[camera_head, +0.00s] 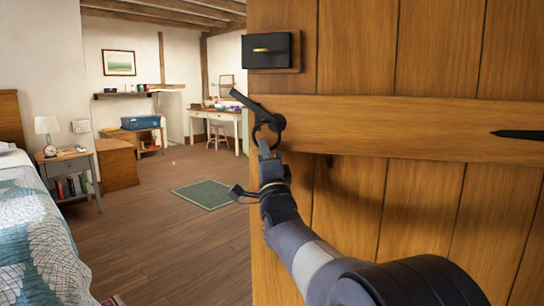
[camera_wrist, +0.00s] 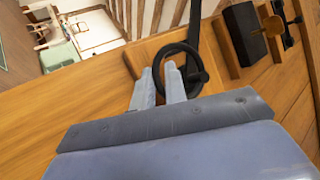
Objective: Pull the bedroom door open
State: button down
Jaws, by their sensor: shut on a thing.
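The bedroom door (camera_head: 350,200) is made of wooden planks with a horizontal rail and fills the right half of the head view. It stands ajar, with the bedroom showing past its left edge. A black metal handle (camera_head: 268,120) with a ring and lever is on the door near that edge. My gripper (camera_head: 264,146) is at the lower part of the handle. In the wrist view, its two pale fingers (camera_wrist: 160,78) are close together at the dark ring (camera_wrist: 183,62), shut on it. The exact contact is partly hidden by the fingers.
A black lock box (camera_head: 272,50) is on the door above the handle. A bed (camera_head: 40,235) and a nightstand (camera_head: 68,160) stand at left. A green rug (camera_head: 205,194) lies on open wooden floor. A desk (camera_head: 215,115) and stool are at the back.

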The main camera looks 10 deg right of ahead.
jog(key=shift+s+a, duration=0.25)
jog(key=shift+s, duration=0.05)
jog(key=c, duration=1.4)
grip_release()
jog(key=shift+a, duration=0.1)
jog(key=shift+c, duration=0.2)
jog(key=shift+f, duration=0.1)
jog(key=v, duration=1)
jog(key=shift+s+p, duration=0.3)
jog(key=shift+p, duration=0.05)
jog(key=shift+f, duration=0.15)
jog(key=shift+c, duration=0.2)
